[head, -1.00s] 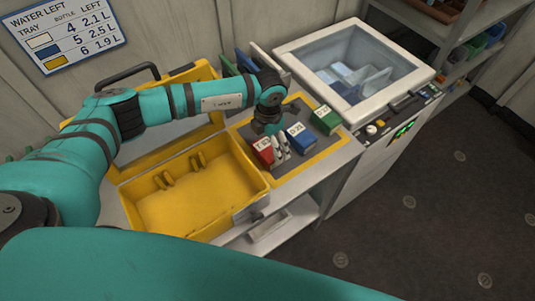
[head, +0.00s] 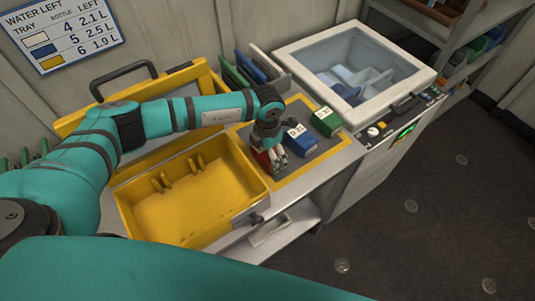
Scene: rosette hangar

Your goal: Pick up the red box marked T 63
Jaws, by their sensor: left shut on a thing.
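The red box (head: 262,161) is on the grey mat with a yellow border (head: 333,152), near the open yellow case. My left gripper (head: 277,162) is over it, shut on it, and hides most of it. The marking on the red box is hidden now. A blue box (head: 301,142) and a green box (head: 326,121) with white labels stand in a row to its right on the mat. My right gripper is not in view.
The open yellow case (head: 193,205) lies left of the mat, empty but for its clips. A white chest with a clear lid (head: 352,65) stands behind right. Upright coloured panels (head: 250,68) are behind the mat. The floor at right is clear.

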